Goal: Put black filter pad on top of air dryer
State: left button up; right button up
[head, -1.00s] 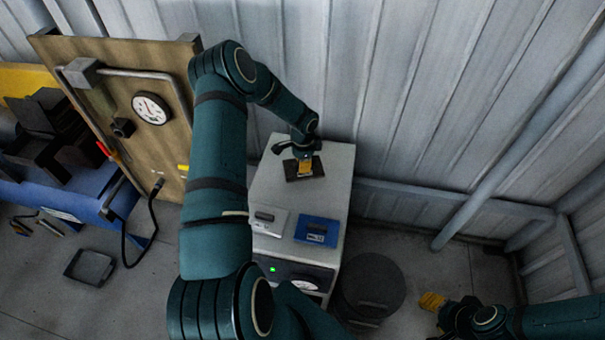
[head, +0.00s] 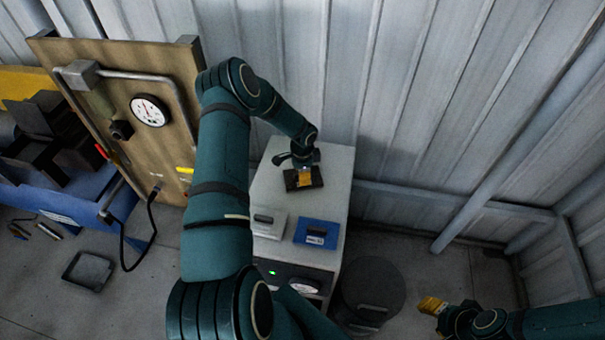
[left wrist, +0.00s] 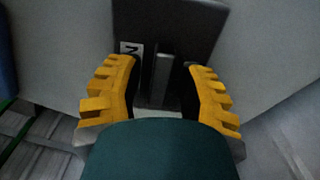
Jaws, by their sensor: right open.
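The black filter pad (head: 290,181) lies at the far part of the light grey cabinet top, which looks like the air dryer (head: 335,172). In the left wrist view the pad (left wrist: 190,25) shows a raised bar handle (left wrist: 162,75) and a partly hidden white label. My left gripper (head: 304,178) is right over the pad. Its yellow fingers (left wrist: 162,85) stand on both sides of the handle, with a gap on each side, so it is open. My right gripper (head: 432,305) is at the lower right, apart from the cabinet, open and empty.
A blue pad (head: 316,234) and a light grey pad (head: 268,224) lie nearer on the cabinet top. A dark round drum (head: 372,285) stands right of the cabinet. A brown panel with a gauge (head: 149,110) stands left. A corrugated wall is close behind.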

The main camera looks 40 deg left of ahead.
pick_arm(q)
jog(key=shift+r, duration=0.1)
notch_tip(320, 180, up, 12)
jog(key=p, duration=0.1)
jog(key=s+d+f+n+t+h, duration=0.1)
jog(key=s+d+f+n+h, duration=0.1)
jog(key=d, duration=0.9)
jog(key=s+d+f+n+h, duration=0.1)
jog(key=d+f+h, duration=0.1)
jog(key=d, duration=0.9)
jog(key=s+d+n+t, duration=0.1)
jog(key=s+d+n, duration=0.5)
jog(key=s+d, duration=0.5)
jog(key=shift+s+d+f+n, duration=0.2)
jog(key=shift+s+n, duration=0.2)
jog(key=shift+s, duration=0.4)
